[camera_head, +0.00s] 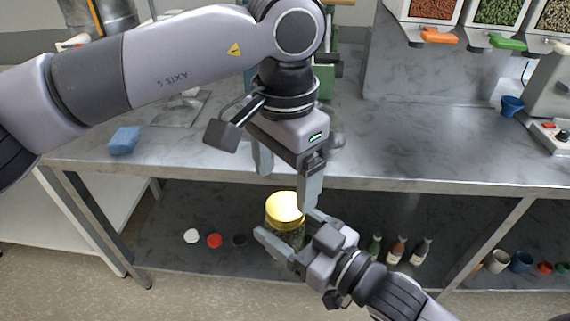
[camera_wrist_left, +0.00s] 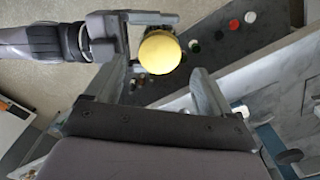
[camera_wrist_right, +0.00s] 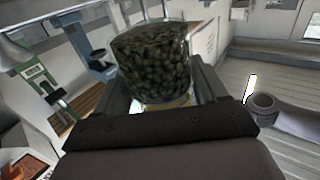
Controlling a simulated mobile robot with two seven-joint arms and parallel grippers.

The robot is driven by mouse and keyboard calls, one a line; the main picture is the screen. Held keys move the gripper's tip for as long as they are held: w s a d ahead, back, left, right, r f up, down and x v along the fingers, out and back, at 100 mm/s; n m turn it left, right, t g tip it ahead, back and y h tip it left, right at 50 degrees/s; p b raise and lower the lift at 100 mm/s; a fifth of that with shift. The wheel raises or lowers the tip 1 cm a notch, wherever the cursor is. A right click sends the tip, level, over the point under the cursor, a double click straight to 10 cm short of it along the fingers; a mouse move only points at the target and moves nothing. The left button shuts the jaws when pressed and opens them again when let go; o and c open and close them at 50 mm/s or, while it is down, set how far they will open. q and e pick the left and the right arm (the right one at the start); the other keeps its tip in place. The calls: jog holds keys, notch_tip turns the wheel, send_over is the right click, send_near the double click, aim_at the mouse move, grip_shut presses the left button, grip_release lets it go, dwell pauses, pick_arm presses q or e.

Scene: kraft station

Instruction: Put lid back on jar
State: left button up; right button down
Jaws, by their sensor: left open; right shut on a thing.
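The jar (camera_head: 287,234) is glass with dark green contents, and a gold lid (camera_head: 284,207) sits on its top. My right gripper (camera_head: 283,238) is shut on the jar and holds it in front of the workbench. The jar's dark contents fill the middle of the right wrist view (camera_wrist_right: 153,62). My left gripper (camera_head: 287,182) is open, pointing down just above the lid. In the left wrist view the round lid (camera_wrist_left: 159,52) lies between and beyond the open fingertips. Whether the left fingers touch the lid cannot be told.
The steel workbench (camera_head: 420,165) runs behind the grippers, with a blue sponge (camera_head: 125,141) at left. The lower shelf holds a white lid (camera_head: 191,236), a red lid (camera_head: 214,241), bottles (camera_head: 397,250) and cups (camera_head: 521,262). Dispensers (camera_head: 432,12) stand at the back right.

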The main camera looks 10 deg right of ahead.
pick_arm(q)
jog(key=n, duration=0.7)
jog(key=shift+r, duration=0.25)
jog(key=n, duration=0.6)
jog(key=shift+r, duration=0.2)
jog(key=n, duration=0.7)
jog(key=shift+r+n, duration=0.2)
jog(key=shift+n, duration=0.2)
jog(key=n, duration=0.6)
jog(key=shift+r, duration=0.15)
jog(key=n, duration=0.5)
jog(key=shift+r, duration=0.15)
jog(key=n, duration=0.3)
jog(key=shift+r, duration=0.1)
jog(key=n, duration=0.6)
jog(key=shift+r, duration=0.2)
jog(key=n, duration=0.6)
jog(key=shift+r, duration=0.15)
jog(key=n, duration=0.7)
jog(key=shift+r, duration=0.2)
jog(key=shift+f, duration=0.1)
